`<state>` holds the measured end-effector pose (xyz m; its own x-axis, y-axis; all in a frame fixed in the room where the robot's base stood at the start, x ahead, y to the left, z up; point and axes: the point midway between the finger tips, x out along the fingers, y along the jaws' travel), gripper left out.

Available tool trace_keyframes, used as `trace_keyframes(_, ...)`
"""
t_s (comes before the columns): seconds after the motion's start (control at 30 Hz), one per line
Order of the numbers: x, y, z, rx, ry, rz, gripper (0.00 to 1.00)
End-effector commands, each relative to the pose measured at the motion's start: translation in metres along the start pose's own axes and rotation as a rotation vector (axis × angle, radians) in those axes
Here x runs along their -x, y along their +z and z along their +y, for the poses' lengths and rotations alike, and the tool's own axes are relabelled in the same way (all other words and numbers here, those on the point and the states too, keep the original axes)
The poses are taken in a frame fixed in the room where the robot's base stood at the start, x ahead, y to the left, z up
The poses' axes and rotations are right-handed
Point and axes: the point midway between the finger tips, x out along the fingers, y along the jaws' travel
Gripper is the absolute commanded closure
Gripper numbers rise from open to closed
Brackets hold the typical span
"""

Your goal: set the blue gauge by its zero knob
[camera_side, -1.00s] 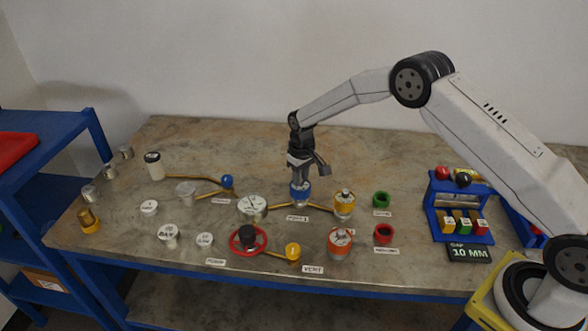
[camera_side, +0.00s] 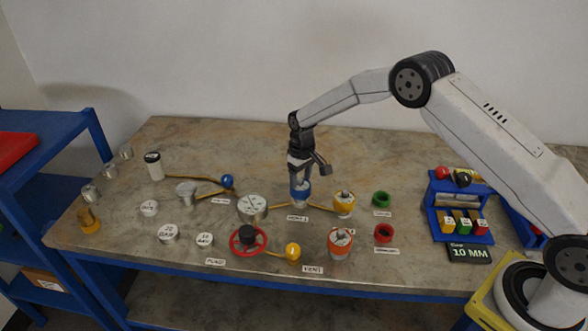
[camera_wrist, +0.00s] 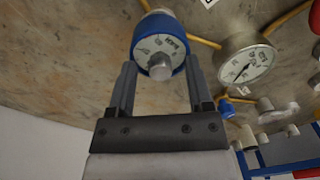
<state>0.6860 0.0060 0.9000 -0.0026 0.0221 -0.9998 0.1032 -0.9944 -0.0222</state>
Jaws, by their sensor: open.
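The blue gauge (camera_side: 300,191) stands on the bench near its middle, under my gripper (camera_side: 300,178). I cannot tell whether the fingers touch the blue rim. The dial's reading is too small to tell.
The bench behind the gauge is clear.

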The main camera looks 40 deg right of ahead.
Motion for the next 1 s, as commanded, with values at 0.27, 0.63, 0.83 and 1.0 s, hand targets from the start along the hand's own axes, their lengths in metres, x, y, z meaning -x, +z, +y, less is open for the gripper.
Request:
trace_keyframes(0.27, 0.017, 0.0, 0.0, 0.0, 0.0, 0.001, 0.34)
trace_keyframes(0.63, 0.063, 0.0, 0.0, 0.0, 0.0, 0.002, 0.34)
trace_keyframes(0.83, 0.076, 0.0, 0.0, 0.0, 0.0, 0.0, 0.34)
trace_keyframes(1.0, 0.078, 0.0, 0.0, 0.0, 0.0, -0.001, 0.34)
